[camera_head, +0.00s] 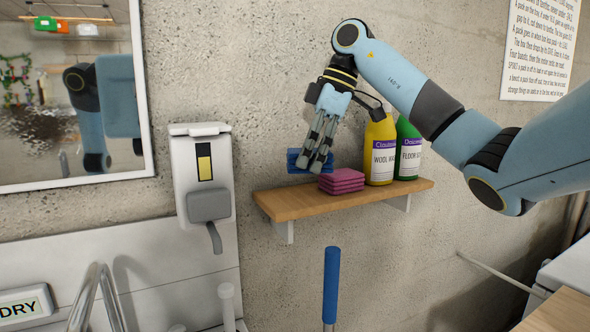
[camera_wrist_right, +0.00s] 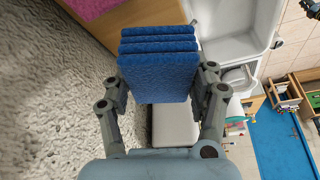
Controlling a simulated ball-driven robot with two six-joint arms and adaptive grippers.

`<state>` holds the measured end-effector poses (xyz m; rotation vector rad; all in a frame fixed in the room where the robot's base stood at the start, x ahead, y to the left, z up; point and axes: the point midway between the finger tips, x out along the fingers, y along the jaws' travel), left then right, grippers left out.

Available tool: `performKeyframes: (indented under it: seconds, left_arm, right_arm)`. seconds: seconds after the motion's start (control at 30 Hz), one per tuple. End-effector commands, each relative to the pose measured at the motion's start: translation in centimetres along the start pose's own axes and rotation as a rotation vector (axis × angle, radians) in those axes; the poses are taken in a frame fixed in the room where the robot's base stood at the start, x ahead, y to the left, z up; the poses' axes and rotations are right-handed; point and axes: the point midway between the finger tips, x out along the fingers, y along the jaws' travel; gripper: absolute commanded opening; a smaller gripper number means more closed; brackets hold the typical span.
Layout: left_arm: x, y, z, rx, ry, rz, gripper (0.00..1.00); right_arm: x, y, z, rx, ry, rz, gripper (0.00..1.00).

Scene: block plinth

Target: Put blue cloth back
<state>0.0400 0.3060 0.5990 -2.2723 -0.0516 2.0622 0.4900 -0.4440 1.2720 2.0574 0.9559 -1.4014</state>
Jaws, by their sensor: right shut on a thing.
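The blue cloth (camera_wrist_right: 158,70), a folded stack of blue layers, sits between the fingers of my right gripper (camera_wrist_right: 160,95) in the right wrist view. In the head view the blue cloth (camera_head: 295,160) shows behind the fingers of my right gripper (camera_head: 316,165), close to the wall and above the left part of the wooden shelf (camera_head: 275,203). The gripper is shut on it. Whether the cloth touches the shelf is hard to tell. My left gripper is not in view.
A folded pink cloth stack (camera_head: 341,181) lies on the shelf just right of the blue cloth. A yellow bottle (camera_head: 380,150) and a green bottle (camera_head: 408,150) stand further right. A soap dispenser (camera_head: 203,180) hangs left of the shelf.

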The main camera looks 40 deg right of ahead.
Motion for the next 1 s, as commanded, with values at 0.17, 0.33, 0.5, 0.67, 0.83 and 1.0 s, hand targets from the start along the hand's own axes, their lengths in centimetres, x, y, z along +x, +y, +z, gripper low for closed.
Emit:
performKeyframes:
  seconds: [0.17, 0.33, 0.5, 0.67, 0.83, 1.0]
  left_arm:
    - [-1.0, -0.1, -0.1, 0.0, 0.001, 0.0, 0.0]
    - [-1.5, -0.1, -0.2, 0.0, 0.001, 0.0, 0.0]
    - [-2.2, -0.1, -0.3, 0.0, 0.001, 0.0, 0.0]
    - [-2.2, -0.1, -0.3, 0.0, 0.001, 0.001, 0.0]
    - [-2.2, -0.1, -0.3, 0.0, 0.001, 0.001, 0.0]
    - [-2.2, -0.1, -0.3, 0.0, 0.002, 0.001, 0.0]
  right_arm:
    - [2.1, 1.7, -1.5, 0.001, 0.002, -0.002, 0.32]
    - [3.6, 2.0, -1.2, 0.001, -0.004, -0.003, 0.32]
    - [5.9, 2.0, -0.3, 0.001, -0.004, -0.002, 0.32]
    - [6.5, 2.0, -0.1, -0.001, -0.002, 0.001, 0.32]
    - [6.5, 2.0, -0.1, -0.001, -0.002, 0.001, 0.32]
    - [6.7, 2.0, 0.1, 0.0, -0.002, 0.001, 0.66]
